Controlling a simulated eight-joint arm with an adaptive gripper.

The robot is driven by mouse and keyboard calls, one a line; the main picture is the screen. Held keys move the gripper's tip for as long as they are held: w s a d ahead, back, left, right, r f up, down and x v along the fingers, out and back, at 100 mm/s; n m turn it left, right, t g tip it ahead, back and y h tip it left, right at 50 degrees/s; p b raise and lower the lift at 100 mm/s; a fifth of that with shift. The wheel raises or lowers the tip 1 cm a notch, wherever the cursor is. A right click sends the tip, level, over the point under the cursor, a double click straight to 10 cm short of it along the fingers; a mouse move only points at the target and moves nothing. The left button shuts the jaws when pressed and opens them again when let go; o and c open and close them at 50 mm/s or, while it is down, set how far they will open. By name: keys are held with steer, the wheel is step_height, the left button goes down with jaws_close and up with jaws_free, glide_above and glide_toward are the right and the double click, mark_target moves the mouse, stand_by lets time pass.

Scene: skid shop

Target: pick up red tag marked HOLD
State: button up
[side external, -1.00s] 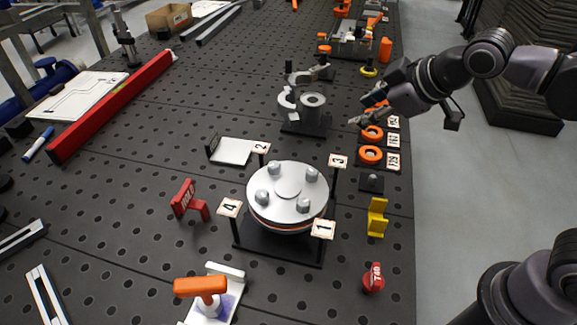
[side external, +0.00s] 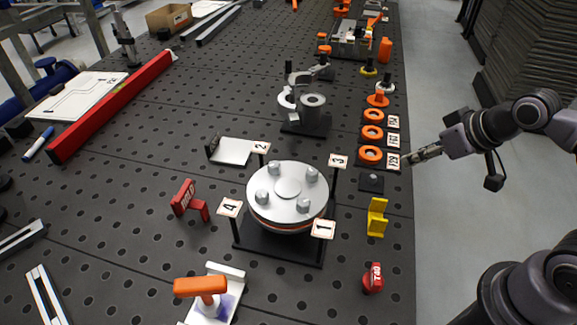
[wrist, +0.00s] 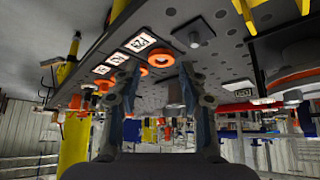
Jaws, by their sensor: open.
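I cannot make out the HOLD tag for sure in the wrist view.
Another red piece (side external: 373,278) with white lettering is at the front right. A yellow bracket (side external: 377,217) and orange rings (side external: 371,154) line the right edge. An orange-handled tool (side external: 201,287) is in front.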

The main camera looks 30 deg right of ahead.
steer(key=o, duration=1)
